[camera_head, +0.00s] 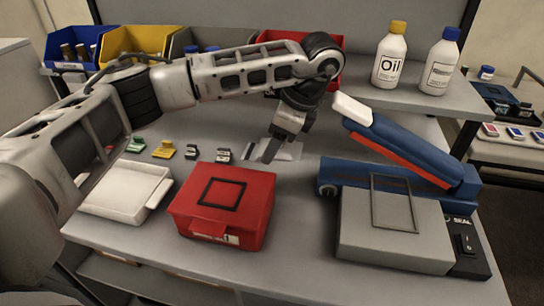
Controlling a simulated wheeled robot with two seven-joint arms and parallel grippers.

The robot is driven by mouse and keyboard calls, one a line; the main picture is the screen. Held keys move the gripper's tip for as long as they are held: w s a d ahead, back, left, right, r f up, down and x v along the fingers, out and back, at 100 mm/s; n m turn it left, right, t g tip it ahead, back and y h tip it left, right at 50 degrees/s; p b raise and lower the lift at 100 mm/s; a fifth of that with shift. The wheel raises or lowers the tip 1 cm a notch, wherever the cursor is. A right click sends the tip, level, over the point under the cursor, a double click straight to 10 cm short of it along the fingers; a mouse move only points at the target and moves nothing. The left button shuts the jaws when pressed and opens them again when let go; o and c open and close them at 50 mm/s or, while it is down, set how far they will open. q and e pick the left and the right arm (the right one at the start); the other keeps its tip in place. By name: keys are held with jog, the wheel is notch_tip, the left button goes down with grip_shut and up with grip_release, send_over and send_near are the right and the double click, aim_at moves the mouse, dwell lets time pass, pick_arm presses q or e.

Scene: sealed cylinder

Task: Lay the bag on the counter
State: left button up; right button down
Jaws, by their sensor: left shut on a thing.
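My left gripper (272,150) points down over the middle of the counter (300,225), behind the red box. It is shut on a pale, see-through bag (289,152), which shows beside and behind the fingertips, low at the counter surface. The arm and fingers hide part of the bag, and I cannot tell whether it lies fully flat or touches the counter everywhere. My right gripper is not in view.
A red box (250,213) stands in front, with a white tray (112,193) to its left. A blue sealer (400,150) with its arm raised stands at the right. Small clips (164,150) lie at the left. Bins (135,42) and bottles (390,58) stand behind.

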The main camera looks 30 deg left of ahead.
pick_arm(q)
jog(key=w+f, duration=0.1)
jog(key=w+a+f+b, duration=0.1)
jog(key=f, duration=0.1)
jog(key=w+a+f, duration=0.1)
jog(key=shift+f+b, duration=0.35)
jog(key=shift+f+p, duration=0.3)
jog(key=shift+f, duration=1.15)
jog(key=o, duration=0.8)
jog(key=v, duration=0.7)
jog(key=shift+r+p, duration=0.25)
jog(key=shift+p, duration=0.15)
jog(key=shift+d, duration=0.15)
